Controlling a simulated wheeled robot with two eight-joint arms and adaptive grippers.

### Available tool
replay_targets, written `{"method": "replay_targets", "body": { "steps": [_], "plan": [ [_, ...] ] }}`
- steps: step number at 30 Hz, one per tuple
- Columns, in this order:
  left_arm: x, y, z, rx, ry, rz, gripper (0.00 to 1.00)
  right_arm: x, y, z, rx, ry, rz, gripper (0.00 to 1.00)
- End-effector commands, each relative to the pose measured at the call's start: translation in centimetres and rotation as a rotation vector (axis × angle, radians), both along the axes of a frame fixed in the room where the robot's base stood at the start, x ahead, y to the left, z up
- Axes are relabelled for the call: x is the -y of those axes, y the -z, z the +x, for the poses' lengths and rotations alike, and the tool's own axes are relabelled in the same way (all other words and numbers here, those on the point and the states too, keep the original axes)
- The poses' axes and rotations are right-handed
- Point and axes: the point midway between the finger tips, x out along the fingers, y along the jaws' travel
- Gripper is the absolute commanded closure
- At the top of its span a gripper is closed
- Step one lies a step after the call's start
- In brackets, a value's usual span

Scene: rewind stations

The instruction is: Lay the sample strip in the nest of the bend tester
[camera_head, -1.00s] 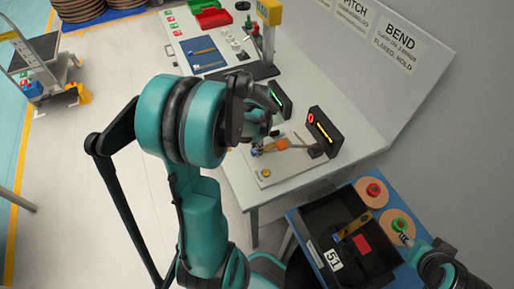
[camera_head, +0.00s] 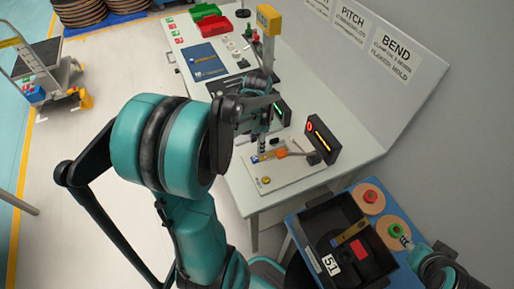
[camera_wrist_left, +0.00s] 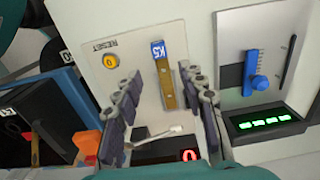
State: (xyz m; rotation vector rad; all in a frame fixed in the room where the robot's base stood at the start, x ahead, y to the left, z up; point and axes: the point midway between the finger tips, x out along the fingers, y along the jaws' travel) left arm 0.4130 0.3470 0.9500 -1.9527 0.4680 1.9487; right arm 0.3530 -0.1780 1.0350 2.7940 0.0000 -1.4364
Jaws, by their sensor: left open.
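The sample strip (camera_wrist_left: 167,84) is brass-coloured with a blue K5 label, and lies flat on the pale plate of the bend tester (camera_wrist_left: 130,30). In the head view the tester (camera_head: 290,178) has an orange-knobbed lever (camera_head: 281,153), a yellow reset button (camera_head: 266,180) and a dark display with a red 0 (camera_head: 322,140). My left gripper (camera_wrist_left: 157,78) is open, its fingers on either side of the strip's line with gaps to it. In the head view the left gripper (camera_head: 262,145) is over the tester and partly hides the strip. My right gripper (camera_head: 406,241) is at the lower right, its fingers unclear.
A black bin (camera_head: 312,222) marked 51 holds a brass-coloured strip and a red piece. Rolls with red (camera_head: 370,196) and green cores stand beside it. A neighbouring station with a blue slider (camera_wrist_left: 255,75) and green display is close.

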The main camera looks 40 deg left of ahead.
Motion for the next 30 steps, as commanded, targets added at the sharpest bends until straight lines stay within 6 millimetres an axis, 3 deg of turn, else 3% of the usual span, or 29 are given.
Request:
{"method": "replay_targets", "body": {
  "steps": [3, 9, 30],
  "plan": [
    [0.0, -2.5, 0.0, 0.000, 0.000, 0.000, 0.59, 0.0, -1.1, 0.0, 0.000, 0.000, 0.000, 0.60],
    [0.0, -4.3, 0.0, 0.000, 0.000, 0.000, 0.59, 0.0, -1.5, 0.0, 0.000, 0.000, 0.000, 0.60],
    [0.0, -4.4, 0.0, 0.000, 0.000, 0.000, 0.59, 0.0, -1.5, 0.0, 0.000, 0.000, 0.000, 0.60]
  ]
}}
